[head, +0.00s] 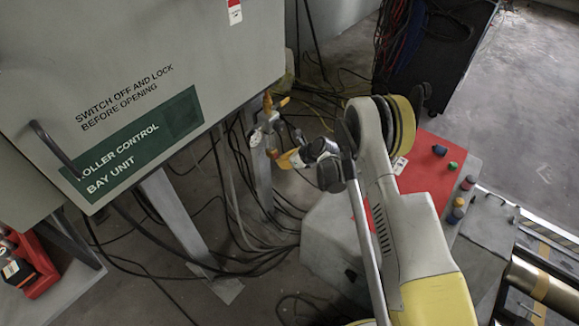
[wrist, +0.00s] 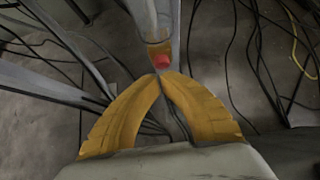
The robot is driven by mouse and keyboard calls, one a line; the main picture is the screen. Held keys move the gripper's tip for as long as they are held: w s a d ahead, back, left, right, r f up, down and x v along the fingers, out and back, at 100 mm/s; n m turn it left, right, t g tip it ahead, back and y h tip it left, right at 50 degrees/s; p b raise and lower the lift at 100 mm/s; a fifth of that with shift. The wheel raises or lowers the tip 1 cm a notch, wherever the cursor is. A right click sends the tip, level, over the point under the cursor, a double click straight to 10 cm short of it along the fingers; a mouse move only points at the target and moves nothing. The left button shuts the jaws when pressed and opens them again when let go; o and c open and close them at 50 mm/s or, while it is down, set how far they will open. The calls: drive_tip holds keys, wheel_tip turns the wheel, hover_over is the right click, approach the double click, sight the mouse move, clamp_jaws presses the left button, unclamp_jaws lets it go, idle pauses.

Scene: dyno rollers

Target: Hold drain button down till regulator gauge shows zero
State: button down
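The regulator assembly (head: 262,128) hangs beside the leg under the control cabinet in the head view, with yellow-orange parts at its top. Its small gauge face cannot be read. In the wrist view a clear bowl (wrist: 157,22) ends in a red drain button (wrist: 162,61), facing me. The button also shows as a small red-orange spot in the head view (head: 271,153). My gripper (wrist: 160,77) has its yellow fingers together at the tips, empty, right at the button's edge. I cannot tell whether the tips touch it. My gripper also shows in the head view (head: 280,160).
The grey control cabinet (head: 140,60) overhangs at upper left, on metal legs (head: 185,215). Black cables (head: 235,190) hang and lie around the regulator. A red-topped bench (head: 430,165) with small coloured knobs stands right of my arm. Open floor (head: 530,80) lies at upper right.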

sight(276, 156)
drive_tip(key=shift+w+a, duration=0.1)
drive_tip(key=shift+a, duration=0.05)
drive_tip(key=shift+w+a+r, duration=0.1)
drive_tip(key=shift+w+a, duration=0.5)
drive_tip(key=shift+a, duration=0.2)
idle(1.5)
